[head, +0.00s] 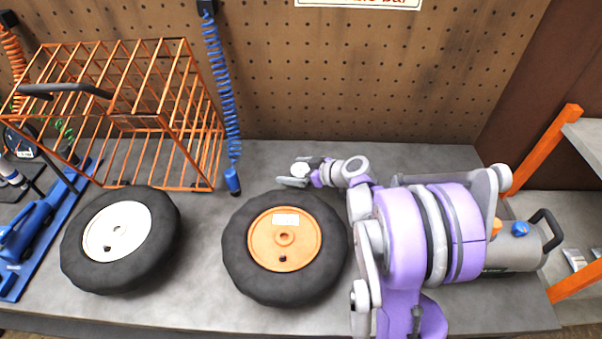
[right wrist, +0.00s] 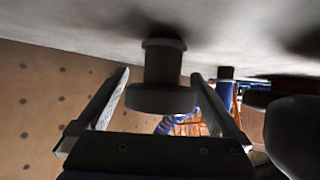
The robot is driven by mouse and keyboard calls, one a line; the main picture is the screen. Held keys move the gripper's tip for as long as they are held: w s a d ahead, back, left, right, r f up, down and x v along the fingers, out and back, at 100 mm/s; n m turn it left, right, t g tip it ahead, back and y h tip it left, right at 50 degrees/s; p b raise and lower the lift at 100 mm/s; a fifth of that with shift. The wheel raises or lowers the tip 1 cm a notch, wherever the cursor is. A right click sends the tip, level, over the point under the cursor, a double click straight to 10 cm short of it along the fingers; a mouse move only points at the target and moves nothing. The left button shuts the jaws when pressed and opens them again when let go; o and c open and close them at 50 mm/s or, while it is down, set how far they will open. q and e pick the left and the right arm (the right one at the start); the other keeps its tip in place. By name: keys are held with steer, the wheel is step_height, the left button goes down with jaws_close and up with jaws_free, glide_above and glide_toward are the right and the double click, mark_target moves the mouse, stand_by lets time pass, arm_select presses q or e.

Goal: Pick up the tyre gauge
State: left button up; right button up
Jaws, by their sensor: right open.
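A small round pale-topped object, which I take to be the tyre gauge (head: 300,169), stands on the bench near the back, right of the blue coiled hose. In the right wrist view the gauge (right wrist: 162,96) shows as a dark stem with a wider round head, and the bench is at the top of that picture. My right gripper (head: 302,173) is open, with one finger on each side of the gauge. In the right wrist view a gap shows between the gauge and each finger (right wrist: 160,78). My left gripper is not in view.
An orange-hubbed wheel (head: 335,240) lies just in front of my right gripper, and a white-hubbed wheel (head: 165,240) lies further left. An orange wire basket (head: 205,130) stands at the back left. A blue coiled hose (head: 222,90) hangs down. A grey canister (head: 520,248) sits right.

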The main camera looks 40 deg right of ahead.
mark_target(293, 165)
steer(key=shift+w+f, duration=0.1)
steer(key=shift+w, duration=0.1)
steer(key=c, duration=1.3)
step_height(293, 165, up, 10)
steer(key=shift+p, duration=0.8)
steer(key=shift+c, duration=0.2)
steer(key=shift+s+a, duration=0.1)
